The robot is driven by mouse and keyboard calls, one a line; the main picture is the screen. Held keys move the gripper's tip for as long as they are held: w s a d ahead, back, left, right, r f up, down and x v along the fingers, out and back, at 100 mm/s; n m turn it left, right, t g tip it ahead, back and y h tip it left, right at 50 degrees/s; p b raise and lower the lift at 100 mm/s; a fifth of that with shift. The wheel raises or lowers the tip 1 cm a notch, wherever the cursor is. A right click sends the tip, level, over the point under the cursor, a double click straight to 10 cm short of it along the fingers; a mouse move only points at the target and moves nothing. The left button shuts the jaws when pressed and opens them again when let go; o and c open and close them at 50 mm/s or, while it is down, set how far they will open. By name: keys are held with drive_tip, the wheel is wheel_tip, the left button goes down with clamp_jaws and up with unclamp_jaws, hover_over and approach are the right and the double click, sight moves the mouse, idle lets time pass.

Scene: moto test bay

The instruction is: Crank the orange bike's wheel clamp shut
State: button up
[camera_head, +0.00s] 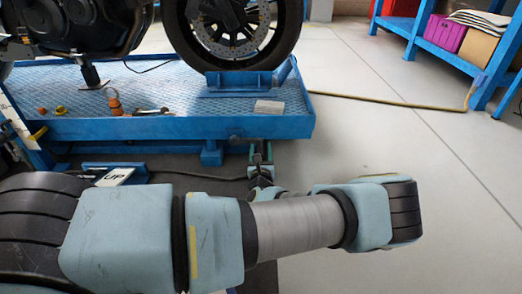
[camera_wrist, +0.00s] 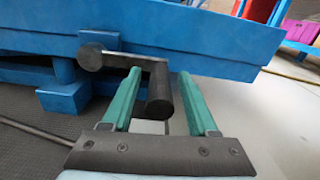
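The crank is on the end of the blue bike lift, with a dark round hub (camera_wrist: 91,57), a flat arm to the right and a black cylindrical handle (camera_wrist: 159,95). My gripper (camera_wrist: 160,73) is open, its two teal fingers on either side of the handle. A gap shows on the left of the handle and a narrower one on the right; contact is unclear. In the head view my gripper (camera_head: 262,154) is small, below the lift's end. The bike's front wheel (camera_head: 238,35) stands in the blue wheel clamp (camera_head: 240,83). Only dark parts of the bike show.
An "UP" pedal (camera_head: 115,177) lies below. A blue shelf (camera_head: 445,62) stands at right. A hose (camera_head: 390,101) crosses the otherwise clear floor.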

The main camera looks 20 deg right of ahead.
drive_tip(key=shift+r, duration=0.1)
drive_tip(key=p+v, duration=0.4)
drive_tip(key=v, duration=0.6)
drive_tip(key=shift+s+a, duration=0.25)
drive_tip(key=shift+s, duration=0.05)
drive_tip(key=shift+s, duration=0.1)
